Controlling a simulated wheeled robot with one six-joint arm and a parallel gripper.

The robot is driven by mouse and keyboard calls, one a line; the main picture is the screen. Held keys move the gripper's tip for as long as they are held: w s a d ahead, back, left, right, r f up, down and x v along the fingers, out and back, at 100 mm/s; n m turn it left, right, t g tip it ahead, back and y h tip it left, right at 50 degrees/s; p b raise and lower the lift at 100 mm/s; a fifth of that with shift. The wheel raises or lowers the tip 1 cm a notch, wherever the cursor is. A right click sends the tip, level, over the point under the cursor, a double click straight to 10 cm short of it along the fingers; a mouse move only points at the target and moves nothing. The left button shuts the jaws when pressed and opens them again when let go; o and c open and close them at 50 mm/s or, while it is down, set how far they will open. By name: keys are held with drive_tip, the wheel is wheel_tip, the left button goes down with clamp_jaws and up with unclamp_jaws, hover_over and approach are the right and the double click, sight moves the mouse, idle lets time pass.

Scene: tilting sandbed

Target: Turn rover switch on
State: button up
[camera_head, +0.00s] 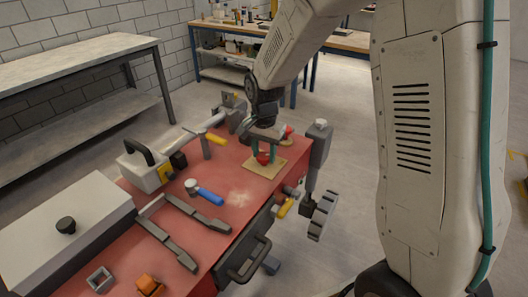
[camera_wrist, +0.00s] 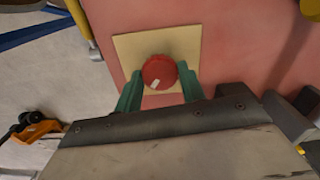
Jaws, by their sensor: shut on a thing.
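The switch is a round red knob (camera_wrist: 159,71) on a square tan plate (camera_wrist: 187,42), set on a red surface (camera_wrist: 235,40). A short white mark shows near the knob's lower edge in the wrist view. My gripper (camera_wrist: 160,80) has green fingers, one on each side of the knob, and is shut on it. In the head view, the red knob (camera_head: 263,159) shows low between the fingers of my gripper (camera_head: 263,153), with the tan plate (camera_head: 268,173) below. The fingertips partly cover the knob's sides.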

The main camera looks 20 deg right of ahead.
sight(264, 155)
drive_tip(key=shift+m, duration=0.5)
drive_tip(key=shift+r, duration=0.1)
drive_tip(key=o, duration=1)
drive_tip(key=shift+c, duration=0.2)
wheel_tip(264, 155, up, 8)
drive_tip(key=shift+f, duration=0.1)
